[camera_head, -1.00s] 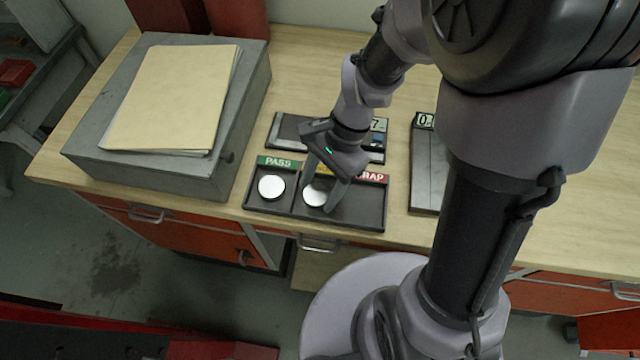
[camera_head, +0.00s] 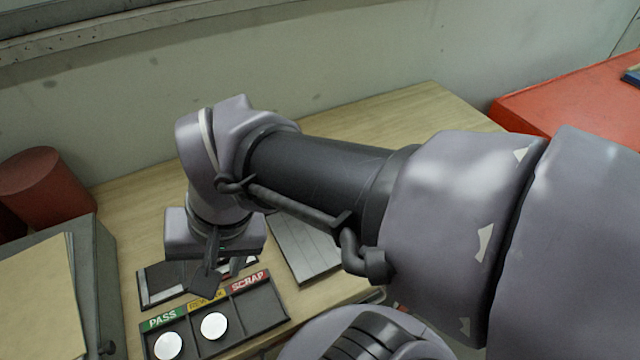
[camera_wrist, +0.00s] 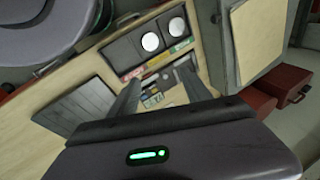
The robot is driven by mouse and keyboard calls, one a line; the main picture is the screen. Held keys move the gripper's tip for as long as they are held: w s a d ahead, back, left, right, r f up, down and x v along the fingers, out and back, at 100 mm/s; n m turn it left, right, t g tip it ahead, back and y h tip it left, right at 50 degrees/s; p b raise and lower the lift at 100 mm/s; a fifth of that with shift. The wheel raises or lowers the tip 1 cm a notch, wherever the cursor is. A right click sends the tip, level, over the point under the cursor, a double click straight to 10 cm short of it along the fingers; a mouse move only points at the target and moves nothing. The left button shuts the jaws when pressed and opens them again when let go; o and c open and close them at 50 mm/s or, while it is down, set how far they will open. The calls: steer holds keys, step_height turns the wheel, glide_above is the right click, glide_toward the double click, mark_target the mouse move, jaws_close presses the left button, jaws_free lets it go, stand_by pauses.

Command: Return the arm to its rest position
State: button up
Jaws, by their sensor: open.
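My gripper (camera_head: 222,272) is raised above the bench, over the back edge of the sorting tray and the dark gauge plate behind it. Its fingers are apart and nothing is between them; the open fingers also show in the wrist view (camera_wrist: 158,92). The sorting tray (camera_head: 262,308) has PASS, a partly hidden yellow label, and SCRAP. One white disc (camera_head: 168,346) lies in the PASS compartment. Another white disc (camera_head: 214,326) lies in the middle compartment. The SCRAP compartment looks empty. My arm hides much of the bench on the right.
A grey box (camera_head: 106,290) with a tan folder (camera_head: 40,300) on top stands at the left. A red cylinder (camera_head: 45,190) stands behind it. A grey ridged plate (camera_head: 302,246) lies right of the gauge plate (camera_head: 160,283). A wall runs behind; a red surface (camera_head: 570,95) is at far right.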

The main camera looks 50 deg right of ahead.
steer(key=shift+s+d+r+n+t, duration=0.15)
steer(key=shift+s+r+n+t, duration=0.85)
steer(key=shift+s+r+t, duration=0.15)
step_height(320, 180, down, 9)
steer(key=b, duration=0.8)
steer(key=shift+r+b, duration=0.15)
steer(key=shift+b, duration=0.2)
